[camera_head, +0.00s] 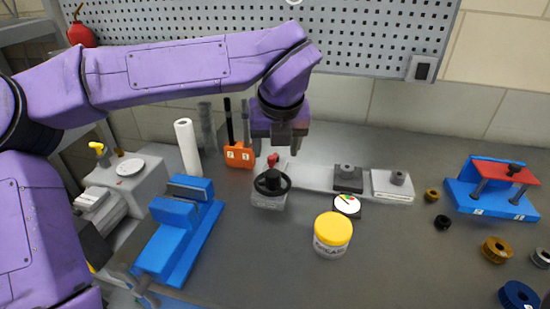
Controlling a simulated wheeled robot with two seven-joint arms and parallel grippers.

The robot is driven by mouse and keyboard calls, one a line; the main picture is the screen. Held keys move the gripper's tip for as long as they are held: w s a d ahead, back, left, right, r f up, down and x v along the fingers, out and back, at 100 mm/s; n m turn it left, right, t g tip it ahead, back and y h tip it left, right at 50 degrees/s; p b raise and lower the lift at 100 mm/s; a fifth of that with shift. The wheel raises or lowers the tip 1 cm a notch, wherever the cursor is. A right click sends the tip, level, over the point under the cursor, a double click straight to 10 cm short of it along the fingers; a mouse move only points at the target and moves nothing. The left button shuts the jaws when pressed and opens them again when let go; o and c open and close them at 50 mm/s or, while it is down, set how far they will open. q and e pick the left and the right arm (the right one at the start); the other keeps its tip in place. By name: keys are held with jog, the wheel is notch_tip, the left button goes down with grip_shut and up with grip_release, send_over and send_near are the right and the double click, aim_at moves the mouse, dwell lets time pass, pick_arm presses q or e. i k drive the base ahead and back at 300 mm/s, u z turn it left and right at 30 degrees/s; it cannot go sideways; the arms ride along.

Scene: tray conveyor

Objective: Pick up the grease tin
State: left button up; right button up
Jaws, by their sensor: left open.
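The grease tin (331,240) is a white round tub with a yellow lid and dark lettering. It stands upright on the grey bench, right of the picture's middle. My left gripper (279,149) is open and points down above the back of the bench, behind and to the left of the tin and apart from it. Nothing shows between its fingers. My right gripper is not in view.
A black handwheel (272,182) and a round dial gauge (347,205) stand close behind the tin. A blue vise (180,230) is at the left, a blue-and-red press (493,187) at the right. The bench in front of the tin is clear.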

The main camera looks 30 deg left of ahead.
aim_at(332, 233)
jog(key=k, duration=1.5)
